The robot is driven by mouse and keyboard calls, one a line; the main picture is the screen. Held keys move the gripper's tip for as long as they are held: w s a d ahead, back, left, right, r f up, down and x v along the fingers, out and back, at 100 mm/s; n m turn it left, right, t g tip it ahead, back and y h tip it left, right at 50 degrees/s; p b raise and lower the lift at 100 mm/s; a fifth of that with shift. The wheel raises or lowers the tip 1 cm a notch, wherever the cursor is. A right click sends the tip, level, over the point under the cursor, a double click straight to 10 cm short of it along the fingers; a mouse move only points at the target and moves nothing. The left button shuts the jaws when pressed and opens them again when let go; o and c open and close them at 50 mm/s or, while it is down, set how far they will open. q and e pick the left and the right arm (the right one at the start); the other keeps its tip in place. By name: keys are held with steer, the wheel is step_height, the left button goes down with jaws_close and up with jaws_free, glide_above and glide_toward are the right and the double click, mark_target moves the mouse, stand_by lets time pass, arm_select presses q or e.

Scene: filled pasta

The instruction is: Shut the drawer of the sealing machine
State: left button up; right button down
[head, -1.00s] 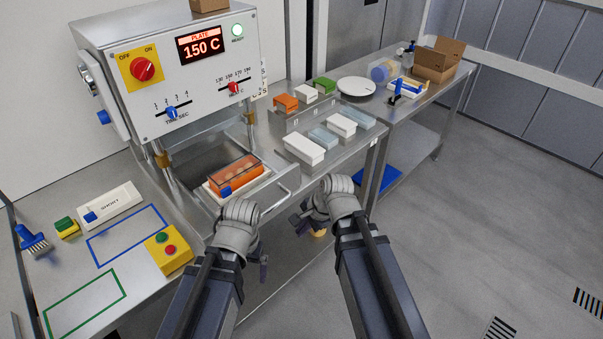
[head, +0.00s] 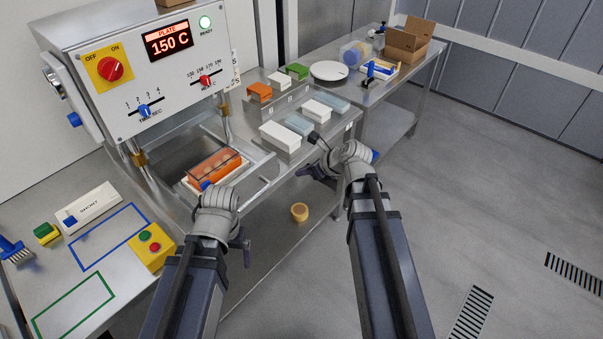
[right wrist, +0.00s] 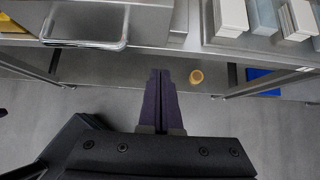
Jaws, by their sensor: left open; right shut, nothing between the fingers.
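The sealing machine (head: 150,75) stands at the back left with its drawer (head: 258,170) pulled out towards me. An orange tray (head: 214,170) with a clear top sits in the drawer. The drawer's bar handle (head: 264,187) faces me; it also shows at the upper left of the right wrist view (right wrist: 85,44). My left gripper (head: 244,252) is open, low in front of the drawer, partly hidden by its wrist. My right gripper (head: 314,158) is right of the handle by the bench front, apart from the drawer. Its fingers are shut and empty in the right wrist view (right wrist: 160,88).
White boxes (head: 281,137) and blue-grey packs stand on the bench right of the drawer. A yellow button box (head: 150,247) sits at left. A small round tan object (head: 299,212) lies below the bench top. The floor at right is free.

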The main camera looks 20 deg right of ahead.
arm_select(q)
steer(key=shift+f+b, duration=1.9)
steer(key=shift+f, duration=0.6)
arm_select(e)
steer(key=shift+w+a+f, duration=0.85)
steer(key=shift+w, duration=0.4)
steer(key=shift+w+a+f, duration=0.8)
steer(key=shift+w, duration=0.4)
steer(key=shift+w+a+f, duration=0.85)
steer(key=shift+w, duration=0.4)
